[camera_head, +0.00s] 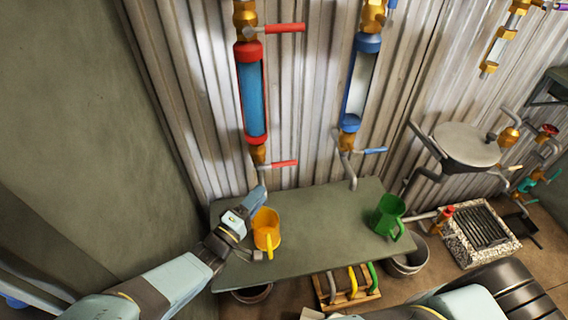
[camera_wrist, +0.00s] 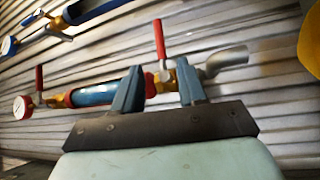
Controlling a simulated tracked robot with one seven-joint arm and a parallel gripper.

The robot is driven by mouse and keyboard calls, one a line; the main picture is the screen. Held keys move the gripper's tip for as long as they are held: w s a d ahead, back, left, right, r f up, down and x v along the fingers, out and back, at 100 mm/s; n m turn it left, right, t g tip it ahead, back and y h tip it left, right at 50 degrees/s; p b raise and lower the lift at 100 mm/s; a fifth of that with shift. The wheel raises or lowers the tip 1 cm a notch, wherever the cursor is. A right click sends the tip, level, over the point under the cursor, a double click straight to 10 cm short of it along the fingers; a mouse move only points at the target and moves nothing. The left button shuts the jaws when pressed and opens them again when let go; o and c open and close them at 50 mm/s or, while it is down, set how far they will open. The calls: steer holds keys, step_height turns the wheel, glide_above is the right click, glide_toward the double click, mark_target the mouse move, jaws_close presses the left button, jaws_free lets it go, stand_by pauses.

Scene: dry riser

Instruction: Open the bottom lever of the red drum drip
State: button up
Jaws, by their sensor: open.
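The red drum drip (camera_head: 252,95) is an upright tube with red end caps and blue contents on the corrugated wall. Its bottom lever (camera_head: 285,163) is a red handle pointing right from a brass valve below the tube. In the wrist view the bottom lever (camera_wrist: 159,40) stands upward from the valve, just beyond and between my fingertips. My gripper (camera_head: 260,196) is open below that valve, above the bench; in the wrist view my gripper (camera_wrist: 158,82) has nothing between its fingers. Its left finger hides part of the tube. Whether a finger touches the valve I cannot tell.
A similar blue drum drip (camera_head: 360,85) with a blue bottom lever (camera_head: 375,150) hangs to the right. A yellow mug (camera_head: 266,232) stands close beside my gripper on the green bench (camera_head: 325,222). A green mug (camera_head: 388,215) stands at the bench's right end. The bench middle is clear.

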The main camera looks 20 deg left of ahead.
mark_target(283, 165)
steer(key=x, duration=1.3)
steer(key=shift+w, duration=0.1)
steer(key=shift+f, duration=0.1)
jaws_close()
steer(key=shift+a, duration=0.2)
